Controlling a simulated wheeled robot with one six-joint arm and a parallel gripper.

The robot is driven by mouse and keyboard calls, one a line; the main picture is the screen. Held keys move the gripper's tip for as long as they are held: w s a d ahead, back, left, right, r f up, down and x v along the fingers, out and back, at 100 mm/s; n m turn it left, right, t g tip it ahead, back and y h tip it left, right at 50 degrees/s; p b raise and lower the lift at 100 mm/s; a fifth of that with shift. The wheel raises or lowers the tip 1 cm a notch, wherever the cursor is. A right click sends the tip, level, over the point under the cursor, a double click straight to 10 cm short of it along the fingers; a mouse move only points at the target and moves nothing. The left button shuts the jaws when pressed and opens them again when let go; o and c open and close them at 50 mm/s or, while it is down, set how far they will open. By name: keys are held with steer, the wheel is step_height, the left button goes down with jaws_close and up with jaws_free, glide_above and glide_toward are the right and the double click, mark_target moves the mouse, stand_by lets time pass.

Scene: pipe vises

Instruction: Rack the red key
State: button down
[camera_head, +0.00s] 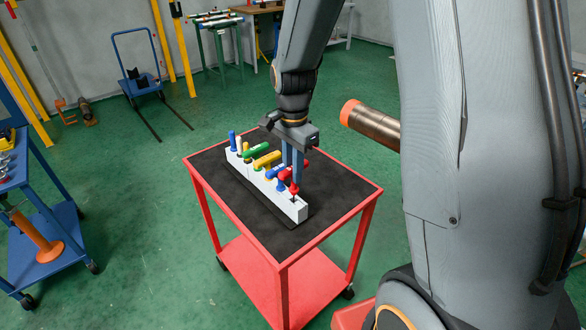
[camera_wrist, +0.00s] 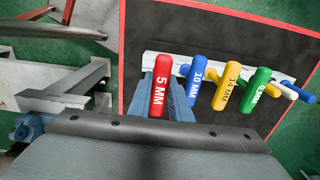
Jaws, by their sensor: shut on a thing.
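The red key, marked 5 MM (camera_wrist: 160,88), is a T-handled key held between the two blue fingers of my gripper (camera_wrist: 163,105). Its red handle (camera_head: 286,174) also shows in the head view, at the fingers' lower end. My gripper (camera_head: 293,165) is shut on it and points down over the near end of the white rack (camera_head: 299,210). A small red part (camera_head: 294,189) shows just below, close to the rack's top. I cannot tell whether the key's shaft is in a hole of the rack, as the fingers and handle hide it.
The rack holds other keys: blue 10 MM (camera_wrist: 198,80), yellow 14 MM (camera_wrist: 228,87), green (camera_wrist: 255,91) and more beyond. They stand close beside the red key. The rack is on a red cart's black top (camera_head: 335,190), which has free room around it.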

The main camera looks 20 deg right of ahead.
mark_target(293, 188)
steer(key=shift+f+b, duration=0.7)
steer(key=shift+f, duration=1.3)
stand_by(2.1)
steer(key=c, duration=1.5)
jaws_free()
steer(key=shift+c, duration=0.2)
steer(key=shift+r+b, duration=0.85)
steer(key=shift+r, duration=3.05)
steer(key=s+f+n+t, duration=0.1)
steer(key=s+f+n, duration=0.2)
steer(key=s+n, duration=1)
steer(key=shift+n, duration=0.3)
